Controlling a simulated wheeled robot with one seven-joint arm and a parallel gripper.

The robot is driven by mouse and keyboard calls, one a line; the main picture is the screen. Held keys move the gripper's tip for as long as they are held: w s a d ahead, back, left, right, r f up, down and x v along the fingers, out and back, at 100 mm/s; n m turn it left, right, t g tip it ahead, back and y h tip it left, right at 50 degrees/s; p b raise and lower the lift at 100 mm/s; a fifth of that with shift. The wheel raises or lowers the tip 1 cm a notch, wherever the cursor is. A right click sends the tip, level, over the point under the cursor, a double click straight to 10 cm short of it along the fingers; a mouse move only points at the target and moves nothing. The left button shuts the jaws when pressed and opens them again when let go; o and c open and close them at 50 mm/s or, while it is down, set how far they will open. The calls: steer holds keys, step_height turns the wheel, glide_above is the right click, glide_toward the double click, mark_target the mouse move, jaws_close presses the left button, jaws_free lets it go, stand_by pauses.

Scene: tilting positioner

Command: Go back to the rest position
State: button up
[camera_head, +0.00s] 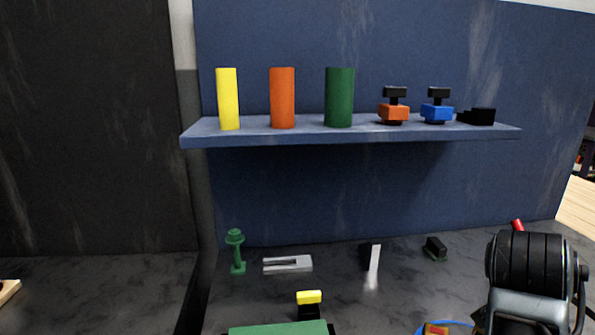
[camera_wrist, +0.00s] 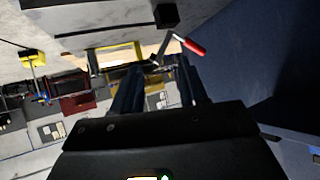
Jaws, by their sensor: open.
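My gripper (camera_wrist: 160,78) shows in the wrist view with its two dark fingers apart. Nothing is seen between them. A lever with a red handle (camera_wrist: 194,47) shows just past the fingertips; I cannot tell how near it is. In the head view my gripper cannot be made out. A small red end (camera_head: 517,225) shows there at the right, partly hidden by a black ribbed drum in a grey bracket (camera_head: 530,268). I cannot tell whether that drum is part of my arm.
A blue shelf (camera_head: 350,137) holds yellow (camera_head: 228,100), orange (camera_head: 282,98) and green (camera_head: 339,98) cylinders and small orange, blue and black parts. Below, a green post (camera_head: 237,252), a grey slotted block (camera_head: 288,263) and black parts stand on the dark worktop. A blue round rim (camera_head: 425,328) shows lower right.

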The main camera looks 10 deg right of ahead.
steer(key=s+a+f+n+t+y, duration=0.4)
steer(key=s+a+f+n+t, duration=0.15)
steer(key=s+n, duration=0.3)
steer(key=s+a+f+n+t+y, duration=0.35)
steer(key=s+a+f+n, duration=0.2)
steer(key=s+n, duration=0.3)
steer(key=s+a+m+y, duration=0.1)
steer(key=s+a, duration=0.4)
steer(key=s, duration=0.4)
steer(key=s+a+m+y+b, duration=0.1)
steer(key=s+a+m, duration=0.1)
steer(key=s+a, duration=0.3)
steer(key=v, duration=0.4)
steer(key=shift+s+f+b, duration=0.2)
steer(key=shift+s+b, duration=0.05)
steer(key=shift+b, duration=0.05)
